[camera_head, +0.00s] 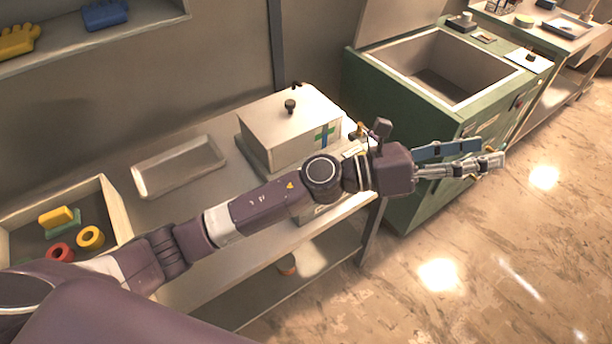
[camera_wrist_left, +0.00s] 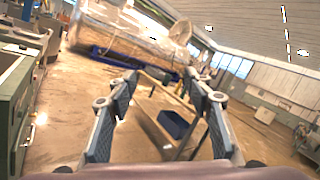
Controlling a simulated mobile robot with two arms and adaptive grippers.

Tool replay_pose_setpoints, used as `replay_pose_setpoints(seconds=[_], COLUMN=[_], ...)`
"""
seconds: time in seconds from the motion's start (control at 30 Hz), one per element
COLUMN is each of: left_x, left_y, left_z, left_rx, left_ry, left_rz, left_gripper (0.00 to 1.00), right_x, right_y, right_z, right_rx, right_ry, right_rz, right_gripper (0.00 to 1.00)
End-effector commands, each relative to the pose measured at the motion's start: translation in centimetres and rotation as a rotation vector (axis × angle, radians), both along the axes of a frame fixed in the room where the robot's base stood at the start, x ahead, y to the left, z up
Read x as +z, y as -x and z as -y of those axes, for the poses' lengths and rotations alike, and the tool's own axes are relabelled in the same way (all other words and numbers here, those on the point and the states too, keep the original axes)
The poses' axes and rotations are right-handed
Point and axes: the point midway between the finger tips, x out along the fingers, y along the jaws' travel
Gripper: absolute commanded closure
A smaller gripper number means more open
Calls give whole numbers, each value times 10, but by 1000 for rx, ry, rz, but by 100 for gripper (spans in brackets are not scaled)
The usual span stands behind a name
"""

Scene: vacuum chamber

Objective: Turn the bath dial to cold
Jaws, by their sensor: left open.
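A green cabinet with an open grey basin (camera_head: 385,105), which looks like the bath, stands at the upper right. A small dark knob (camera_head: 530,57) sits on a white plate at the basin's right rim, and a dark fitting (camera_head: 518,101) is on the cabinet's front. I cannot tell which one is the dial or read its setting. My left gripper (camera_head: 488,154) is open and empty, held in front of the cabinet and apart from both fittings. In the left wrist view its two fingers (camera_wrist_left: 160,76) are spread, with green cabinet fronts (camera_wrist_left: 12,125) at the left. My right gripper is not in view.
A workbench below my left arm holds a white box with a green cross (camera_head: 280,125), a metal tray (camera_head: 180,167) and a bin (camera_head: 115,210) with coloured parts. A shelf (camera_head: 140,28) is at the upper left. The floor (camera_head: 480,260) at right is clear.

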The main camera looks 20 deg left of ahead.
Motion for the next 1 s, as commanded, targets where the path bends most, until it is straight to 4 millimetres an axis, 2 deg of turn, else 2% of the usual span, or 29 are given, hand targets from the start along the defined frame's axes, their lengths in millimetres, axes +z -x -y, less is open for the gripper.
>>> replay_pose_setpoints(seconds=[0.07,0.17,0.2,0.27,0.3,0.37,0.4,0.5,0.6,0.63,0.7,0.77,0.87,1.0], left_x=[-30,-84,-107,-140,-159,-180,-189,-194,-187,-185,-180,-179,-186,-207], left_y=[14,23,21,13,4,-12,-23,-47,-62,-64,-68,-69,-69,-68], left_z=[14,6,-7,-36,-62,-107,-141,-218,-276,-288,-308,-316,-319,-318], left_rx=[-129,-302,-375,-484,-559,-672,-743,-901,-1013,-1037,-1076,-1094,-1102,-1103], left_ry=[-235,-532,-656,-842,-968,-1149,-1263,-1498,-1653,-1683,-1730,-1749,-1756,-1751], left_rz=[225,472,560,673,734,804,833,855,834,825,810,801,796,795], left_gripper=[53,53,53,53,53,53,53,53,53,53,53,53,53,53], right_x=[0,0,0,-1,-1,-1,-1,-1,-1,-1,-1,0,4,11], right_y=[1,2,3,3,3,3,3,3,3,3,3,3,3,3], right_z=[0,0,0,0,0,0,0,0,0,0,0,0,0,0], right_rx=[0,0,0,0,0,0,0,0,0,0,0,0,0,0], right_ry=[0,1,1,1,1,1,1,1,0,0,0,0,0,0], right_rz=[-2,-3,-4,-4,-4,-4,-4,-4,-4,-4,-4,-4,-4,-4], right_gripper=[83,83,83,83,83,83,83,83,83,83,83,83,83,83])
